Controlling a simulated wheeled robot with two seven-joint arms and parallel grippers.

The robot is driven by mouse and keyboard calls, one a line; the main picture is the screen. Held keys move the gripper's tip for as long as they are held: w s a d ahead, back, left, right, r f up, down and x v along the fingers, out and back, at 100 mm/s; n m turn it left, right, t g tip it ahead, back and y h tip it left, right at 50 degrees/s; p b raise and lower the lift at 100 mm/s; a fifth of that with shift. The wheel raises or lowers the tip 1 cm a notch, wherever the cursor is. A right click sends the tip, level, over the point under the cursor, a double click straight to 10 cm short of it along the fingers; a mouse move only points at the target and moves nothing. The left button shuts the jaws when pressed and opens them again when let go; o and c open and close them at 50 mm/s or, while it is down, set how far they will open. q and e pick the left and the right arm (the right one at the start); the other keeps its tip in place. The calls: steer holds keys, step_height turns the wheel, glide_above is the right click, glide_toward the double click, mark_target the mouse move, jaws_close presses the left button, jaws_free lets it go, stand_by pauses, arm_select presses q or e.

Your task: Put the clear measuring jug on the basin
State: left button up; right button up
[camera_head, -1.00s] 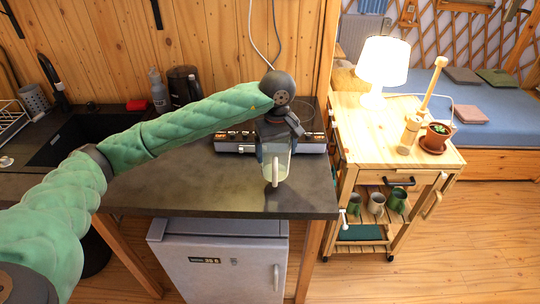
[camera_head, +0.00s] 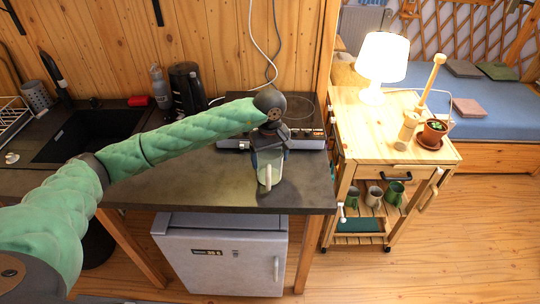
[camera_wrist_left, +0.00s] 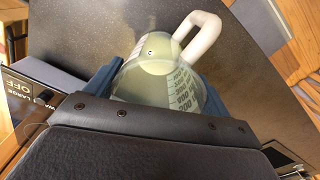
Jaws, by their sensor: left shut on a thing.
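The clear measuring jug (camera_head: 269,173) is in my left gripper (camera_head: 269,158), over the right end of the dark counter in front of the stove. In the left wrist view the jug (camera_wrist_left: 158,82) sits between the two blue fingers, with its white handle (camera_wrist_left: 197,36) pointing up and right and its scale marks showing. My left gripper is shut on it. I cannot tell whether the jug touches the counter. The dark basin (camera_head: 85,135) is sunk in the counter at the left, partly behind my green left arm. My right gripper is not in view.
A black faucet (camera_head: 54,75) stands behind the basin, with a dish rack (camera_head: 12,120) at its left. A bottle (camera_head: 160,90) and black kettle (camera_head: 187,88) stand at the back. A stove (camera_head: 300,112) lies behind the gripper. A wooden cart with a lamp (camera_head: 382,65) stands right.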

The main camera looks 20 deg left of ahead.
arm_select(q)
steer(key=shift+f, duration=0.15)
stand_by(0.3)
steer(key=o, duration=1)
steer(key=shift+c, duration=0.2)
